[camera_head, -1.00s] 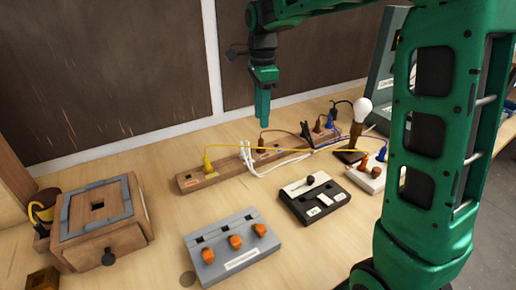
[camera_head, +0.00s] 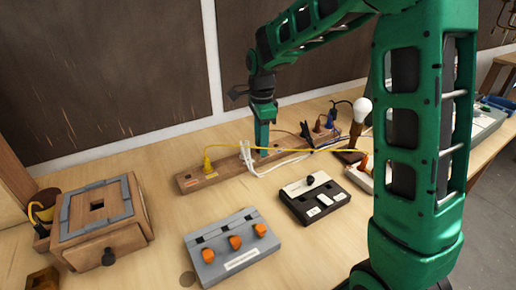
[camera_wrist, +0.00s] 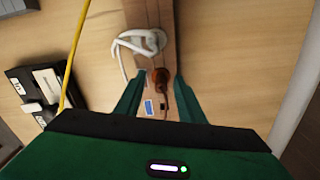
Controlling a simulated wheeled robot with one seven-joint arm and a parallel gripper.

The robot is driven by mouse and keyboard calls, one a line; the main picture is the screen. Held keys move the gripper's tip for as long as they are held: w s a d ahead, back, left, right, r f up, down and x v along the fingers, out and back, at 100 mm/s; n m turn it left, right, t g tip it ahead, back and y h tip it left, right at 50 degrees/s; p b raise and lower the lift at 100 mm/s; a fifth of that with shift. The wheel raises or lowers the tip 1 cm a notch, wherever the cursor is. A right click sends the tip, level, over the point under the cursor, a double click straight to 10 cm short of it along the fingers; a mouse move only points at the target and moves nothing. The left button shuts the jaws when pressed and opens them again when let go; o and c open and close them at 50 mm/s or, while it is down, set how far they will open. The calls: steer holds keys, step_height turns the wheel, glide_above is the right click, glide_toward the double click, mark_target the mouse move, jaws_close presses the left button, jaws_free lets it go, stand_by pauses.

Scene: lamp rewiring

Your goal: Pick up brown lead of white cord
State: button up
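A brown lead (camera_wrist: 160,80) ends in a plug standing on the wooden strip (camera_head: 190,182). A white cord (camera_wrist: 138,42) loops beside it in the wrist view, and its white part (camera_head: 246,155) shows left of my gripper in the head view. My gripper (camera_head: 262,147) points down over the strip. In the wrist view its two fingers are apart, with the brown plug between or just beyond their tips. I cannot tell whether they touch it. In the head view the fingers largely hide the brown plug.
A black switch box (camera_head: 314,199), a grey box with orange knobs (camera_head: 232,247) and a wooden box (camera_head: 100,222) stand in front. A bulb (camera_head: 362,108) stands to the right. The wall is behind.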

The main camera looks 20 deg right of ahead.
jaws_close()
